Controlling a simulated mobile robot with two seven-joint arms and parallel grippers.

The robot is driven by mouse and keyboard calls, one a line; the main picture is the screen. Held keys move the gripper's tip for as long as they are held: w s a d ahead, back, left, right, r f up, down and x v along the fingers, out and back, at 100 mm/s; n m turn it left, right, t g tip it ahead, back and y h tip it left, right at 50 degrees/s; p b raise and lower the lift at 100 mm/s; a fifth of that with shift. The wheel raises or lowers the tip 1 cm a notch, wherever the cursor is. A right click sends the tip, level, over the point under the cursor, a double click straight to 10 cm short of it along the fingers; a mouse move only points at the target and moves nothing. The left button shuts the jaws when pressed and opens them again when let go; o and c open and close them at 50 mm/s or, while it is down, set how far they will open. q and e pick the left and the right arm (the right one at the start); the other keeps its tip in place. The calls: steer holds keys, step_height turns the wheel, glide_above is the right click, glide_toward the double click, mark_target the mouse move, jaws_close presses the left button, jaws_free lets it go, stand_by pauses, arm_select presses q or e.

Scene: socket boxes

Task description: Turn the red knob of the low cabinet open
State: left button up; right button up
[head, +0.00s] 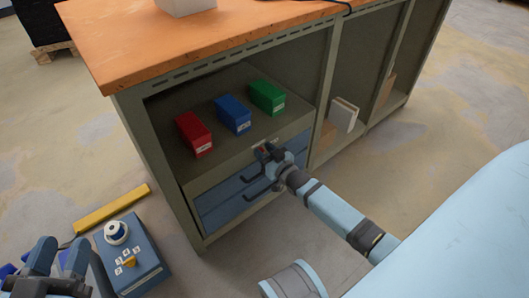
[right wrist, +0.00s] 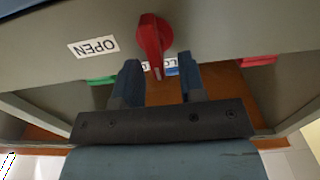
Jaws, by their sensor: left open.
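The red knob (right wrist: 153,40) is on the grey cabinet front (right wrist: 220,30) in the right wrist view. My right gripper (right wrist: 158,72) is open. Its fingers stand apart on either side of the pointer's lower end, with a gap at each side. In the head view my right gripper (head: 268,154) is at the cabinet front above the blue drawers, and the knob is small there. My left gripper (head: 50,268) is open at the bottom left, away from the cabinet.
Red (head: 194,133), blue (head: 233,114) and green (head: 267,97) boxes stand on the cabinet shelf. Blue drawers (head: 222,207) with dark handles are below. A blue control box (head: 140,268) and a yellow bar (head: 112,208) are at the lower left. Floor is clear to the right.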

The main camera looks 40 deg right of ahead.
steer(key=shift+c, duration=0.2)
jaws_close()
